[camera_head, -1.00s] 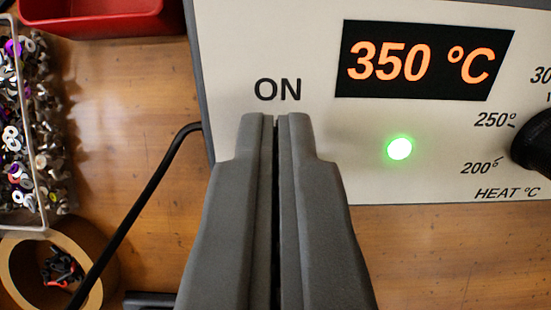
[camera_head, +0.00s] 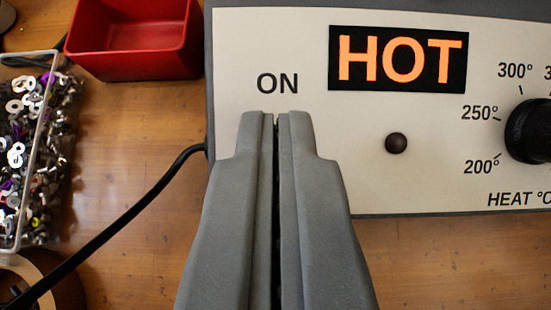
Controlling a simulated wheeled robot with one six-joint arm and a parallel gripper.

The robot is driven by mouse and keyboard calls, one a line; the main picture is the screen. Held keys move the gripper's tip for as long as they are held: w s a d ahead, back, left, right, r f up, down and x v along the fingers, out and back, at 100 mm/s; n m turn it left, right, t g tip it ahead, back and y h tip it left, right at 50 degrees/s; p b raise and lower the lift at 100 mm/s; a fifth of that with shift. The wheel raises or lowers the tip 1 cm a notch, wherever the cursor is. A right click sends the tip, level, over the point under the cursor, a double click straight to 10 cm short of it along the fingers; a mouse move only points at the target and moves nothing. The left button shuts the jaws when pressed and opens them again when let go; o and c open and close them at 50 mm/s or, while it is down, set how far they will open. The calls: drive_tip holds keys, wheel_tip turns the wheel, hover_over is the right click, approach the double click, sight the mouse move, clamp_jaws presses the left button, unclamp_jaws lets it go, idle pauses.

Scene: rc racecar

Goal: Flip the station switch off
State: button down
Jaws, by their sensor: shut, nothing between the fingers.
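The station (camera_head: 300,30) has a pale front panel with a dark edge and fills the upper right of the view. Its display (camera_head: 399,59) reads "HOT" in orange. The indicator light (camera_head: 396,143) is dark. My gripper (camera_head: 276,116) is shut and empty, with its tips at the panel just below the "ON" label (camera_head: 278,84). The switch itself is hidden behind my fingers. I cannot tell whether the tips touch it.
A heat knob (camera_head: 530,131) is at the right edge of the panel. A black cable (camera_head: 120,222) runs from the station's left side. A red bin (camera_head: 133,40) and a clear box of small hardware (camera_head: 33,150) are at left. Bare wooden table (camera_head: 440,255) lies below the station.

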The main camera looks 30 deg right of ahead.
drive_tip(key=shift+s, duration=0.1)
drive_tip(key=shift+s+a+r, duration=0.2)
drive_tip(key=shift+s+a, duration=0.2)
drive_tip(key=shift+s, duration=0.15)
